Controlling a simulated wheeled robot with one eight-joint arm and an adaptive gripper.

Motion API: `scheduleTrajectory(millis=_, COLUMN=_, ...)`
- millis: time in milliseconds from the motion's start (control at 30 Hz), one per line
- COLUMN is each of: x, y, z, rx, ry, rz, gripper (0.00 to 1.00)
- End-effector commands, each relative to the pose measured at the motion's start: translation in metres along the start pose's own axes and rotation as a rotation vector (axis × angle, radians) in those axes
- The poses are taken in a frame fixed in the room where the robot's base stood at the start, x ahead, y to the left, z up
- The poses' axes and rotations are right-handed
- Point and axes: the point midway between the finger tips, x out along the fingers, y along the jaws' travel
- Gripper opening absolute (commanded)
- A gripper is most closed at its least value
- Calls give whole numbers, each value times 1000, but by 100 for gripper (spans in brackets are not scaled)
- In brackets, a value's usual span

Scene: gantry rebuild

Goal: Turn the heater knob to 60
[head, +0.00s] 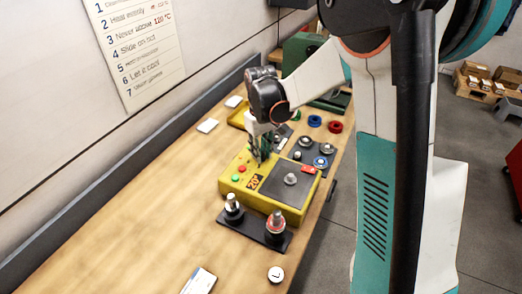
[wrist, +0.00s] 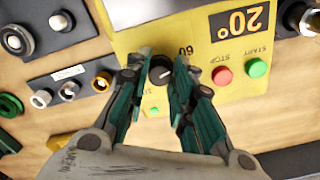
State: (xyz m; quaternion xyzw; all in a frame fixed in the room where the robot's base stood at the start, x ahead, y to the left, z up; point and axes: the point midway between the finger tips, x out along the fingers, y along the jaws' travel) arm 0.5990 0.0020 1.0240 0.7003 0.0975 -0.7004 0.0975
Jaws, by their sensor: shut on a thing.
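The yellow heater (head: 268,188) stands on the wooden bench in the head view, with a dark top plate and a display reading 20° (wrist: 239,21). The black heater knob (wrist: 160,70) shows in the wrist view, with a pale pointer line on it and a printed 60 near its edge. My gripper (wrist: 162,75) has its green fingers shut on the knob, one on each side. In the head view, my gripper (head: 262,158) reaches down to the heater's back left and hides the knob.
A red stop button (wrist: 222,76) and a green start button (wrist: 257,68) sit close beside the knob. A dark stand (head: 255,230) with two upright posts is in front of the heater. A dark tray with metal parts (wrist: 75,85) lies beside it.

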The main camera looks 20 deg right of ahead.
Motion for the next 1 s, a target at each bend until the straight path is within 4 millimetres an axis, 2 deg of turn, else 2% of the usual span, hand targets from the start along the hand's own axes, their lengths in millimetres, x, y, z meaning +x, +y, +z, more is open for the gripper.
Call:
scheduleTrajectory(millis=267, x=0, y=0, z=0, rx=-2, ry=0, rz=0, gripper=0)
scheduleTrajectory(millis=300, x=0, y=0, z=0, rx=-2, ry=0, rz=0, gripper=26)
scheduleTrajectory(millis=367, x=0, y=0, z=0, rx=-1, ry=0, rz=0, gripper=40)
scheduleTrajectory(millis=400, x=0, y=0, z=0, rx=-1, ry=0, rz=0, gripper=44)
scheduleTrajectory(millis=767, x=-3, y=0, z=0, rx=0, ry=0, rz=0, gripper=44)
scheduleTrajectory(millis=867, x=-12, y=0, z=0, rx=0, ry=0, rz=0, gripper=44)
scheduleTrajectory(millis=1000, x=-36, y=0, z=0, rx=0, ry=0, rz=0, gripper=44)
